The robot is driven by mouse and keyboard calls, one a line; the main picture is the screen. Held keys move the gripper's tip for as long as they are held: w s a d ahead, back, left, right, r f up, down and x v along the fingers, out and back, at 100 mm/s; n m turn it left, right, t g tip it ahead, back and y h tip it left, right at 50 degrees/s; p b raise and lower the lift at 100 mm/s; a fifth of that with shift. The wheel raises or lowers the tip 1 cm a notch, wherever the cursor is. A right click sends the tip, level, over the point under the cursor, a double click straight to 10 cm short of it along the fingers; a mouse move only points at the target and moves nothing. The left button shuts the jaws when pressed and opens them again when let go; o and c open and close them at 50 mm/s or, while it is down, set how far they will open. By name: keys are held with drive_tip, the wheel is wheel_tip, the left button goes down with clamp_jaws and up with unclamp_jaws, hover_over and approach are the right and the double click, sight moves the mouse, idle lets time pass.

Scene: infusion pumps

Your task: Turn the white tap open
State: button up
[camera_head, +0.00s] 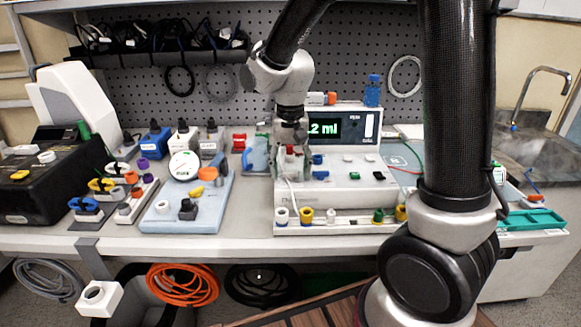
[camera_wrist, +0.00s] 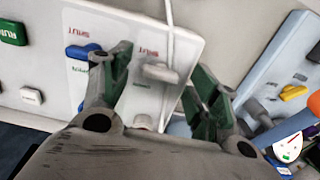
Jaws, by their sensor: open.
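The white tap (camera_wrist: 161,73) is on the pale pump panel (camera_wrist: 190,30), below a red SHUT label that reads upside down in the wrist view. Its handle lies roughly sideways there. My gripper (camera_wrist: 158,66) is open, with one green-padded finger on each side of the white tap. I cannot tell whether a finger touches it. In the head view my gripper (camera_head: 290,138) hangs in front of the pump (camera_head: 345,190) and hides the white tap. A blue tap (camera_wrist: 84,51) sits beside the white one, just beyond the left finger.
A green button (camera_wrist: 14,32) and a white button (camera_wrist: 31,96) are farther along the panel. A pale blue board (camera_head: 175,215) with a round gauge (camera_head: 184,165) stands left of the pump. A white tube (camera_wrist: 170,20) runs close by the fingers.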

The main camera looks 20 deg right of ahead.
drive_tip(key=c, duration=1)
drive_tip(key=shift+n, duration=0.3)
drive_tip(key=n, duration=0.4)
drive_tip(key=shift+n, duration=0.3)
drive_tip(key=n, duration=0.4)
drive_tip(key=shift+n, duration=0.3)
drive_tip(key=o, duration=1)
